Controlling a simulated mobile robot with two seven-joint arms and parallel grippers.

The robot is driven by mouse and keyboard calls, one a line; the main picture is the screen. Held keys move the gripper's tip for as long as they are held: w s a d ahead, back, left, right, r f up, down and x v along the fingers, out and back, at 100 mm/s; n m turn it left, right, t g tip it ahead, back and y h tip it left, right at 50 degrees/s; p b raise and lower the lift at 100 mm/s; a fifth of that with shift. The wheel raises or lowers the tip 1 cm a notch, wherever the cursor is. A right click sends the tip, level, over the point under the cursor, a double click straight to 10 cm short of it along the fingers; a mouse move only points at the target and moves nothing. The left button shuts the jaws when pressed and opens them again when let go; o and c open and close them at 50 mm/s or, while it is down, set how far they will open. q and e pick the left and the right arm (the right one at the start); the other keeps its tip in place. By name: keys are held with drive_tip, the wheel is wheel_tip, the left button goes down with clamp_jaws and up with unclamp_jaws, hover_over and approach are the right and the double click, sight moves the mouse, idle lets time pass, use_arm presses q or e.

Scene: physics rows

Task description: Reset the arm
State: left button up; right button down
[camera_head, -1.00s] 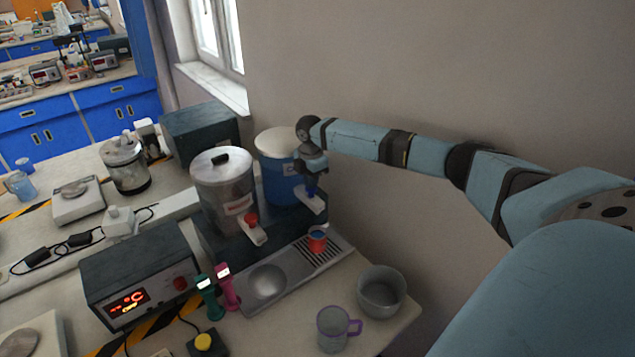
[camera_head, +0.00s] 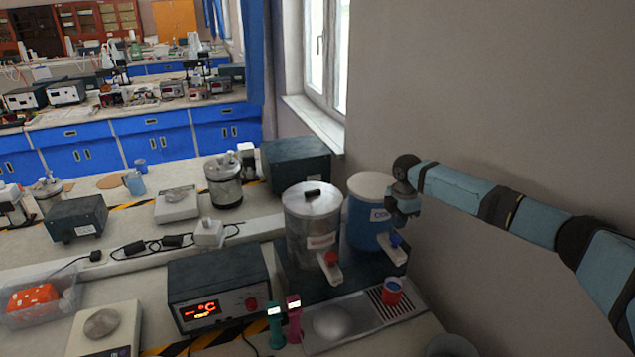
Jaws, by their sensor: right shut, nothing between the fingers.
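My right arm comes in from the right edge. Its gripper (camera_head: 404,203) is by the blue container (camera_head: 363,235) with the white lid, just above that container's blue tap (camera_head: 395,240). The gripper is shut and nothing shows in it; whether it touches the tap I cannot tell. A red cup with blue inside (camera_head: 391,291) stands on the slotted drain of the metal tray (camera_head: 350,318), below the tap. My left gripper is not in view.
A steel container (camera_head: 312,238) with a red tap stands left of the blue one. A heater box with a red display (camera_head: 217,292) is further left. The wall is close behind my right arm. A grey bowl (camera_head: 452,346) is cut off at the bottom edge.

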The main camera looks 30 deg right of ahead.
drive_tip(key=s+a+f, duration=0.4)
drive_tip(key=a+f, duration=0.1)
drive_tip(key=a, duration=0.4)
drive_tip(key=s+a+f, duration=0.4)
drive_tip(key=a+f, duration=0.1)
drive_tip(key=a, duration=0.4)
drive_tip(key=s+a+f+m+t+y, duration=0.1)
drive_tip(key=s+a+f+m+y, duration=0.15)
drive_tip(key=s+a, duration=0.75)
drive_tip(key=s+a+r+m+t, duration=0.15)
drive_tip(key=s+a+m, duration=0.3)
drive_tip(key=s, duration=0.45)
drive_tip(key=s+d+r+m+t+h, duration=0.1)
drive_tip(key=s+d+r+m, duration=0.1)
drive_tip(key=s+r+m, duration=0.3)
drive_tip(key=s+d+r+m+h, duration=0.1)
drive_tip(key=s+d+m, duration=0.15)
drive_tip(key=s, duration=0.35)
drive_tip(key=w+a+f+t+y, duration=0.1)
drive_tip(key=w+a+f+t, duration=0.1)
drive_tip(key=f, duration=0.5)
drive_tip(key=w+a+f+t+y, duration=0.1)
drive_tip(key=w+a+f+t, duration=0.2)
drive_tip(key=f, duration=0.5)
drive_tip(key=shift+w+a+t, duration=0.3)
drive_tip(key=shift+a+t, duration=0.45)
drive_tip(key=shift+t, duration=0.4)
drive_tip(key=shift+r, duration=0.1)
